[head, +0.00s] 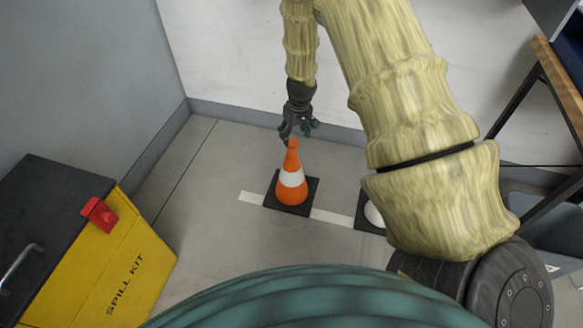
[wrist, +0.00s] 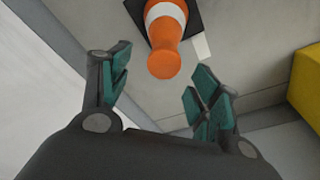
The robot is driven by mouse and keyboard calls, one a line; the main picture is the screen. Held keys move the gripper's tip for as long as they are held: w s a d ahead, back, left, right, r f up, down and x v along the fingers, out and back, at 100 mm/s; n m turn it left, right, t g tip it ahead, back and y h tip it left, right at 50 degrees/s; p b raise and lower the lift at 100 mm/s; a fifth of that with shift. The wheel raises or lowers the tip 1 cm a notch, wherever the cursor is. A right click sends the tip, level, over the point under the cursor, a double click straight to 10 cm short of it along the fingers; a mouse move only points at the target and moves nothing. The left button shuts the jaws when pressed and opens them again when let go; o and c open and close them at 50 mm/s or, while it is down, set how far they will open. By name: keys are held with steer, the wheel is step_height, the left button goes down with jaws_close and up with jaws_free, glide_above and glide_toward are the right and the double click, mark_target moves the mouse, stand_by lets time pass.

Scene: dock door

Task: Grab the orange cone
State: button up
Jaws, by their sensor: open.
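The orange cone (head: 291,181) has a white band and a black square base. It stands upright on the grey floor in the head view. My gripper (head: 298,130) hangs just above and behind the cone's tip in that view. In the wrist view, the cone (wrist: 164,58) shows at the top centre, its rounded tip pointing toward my gripper (wrist: 160,88). The teal-padded fingers are spread apart with nothing between them. The cone's tip lies just beyond the fingertips. I cannot tell if anything touches.
A second cone (head: 373,215) stands right of the orange one, mostly hidden by my arm. A yellow spill kit box (head: 125,262) with a red latch stands at the left. A white floor strip (head: 333,217) runs under the cones. Walls close the back and left.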

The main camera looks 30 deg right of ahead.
mark_target(294, 142)
steer(key=f, duration=0.1)
steer(key=f+b, duration=0.1)
steer(key=f, duration=0.3)
steer(key=shift+w+b, duration=0.3)
steer(key=shift+w, duration=0.05)
steer(key=f, duration=0.1)
steer(key=f+b, duration=0.2)
steer(key=f, duration=0.1)
steer(key=shift+w+a, duration=0.25)
steer(key=shift+w+f+b, duration=0.2)
steer(key=shift+f+b, duration=0.2)
steer(key=shift+f, duration=0.15)
jaws_close()
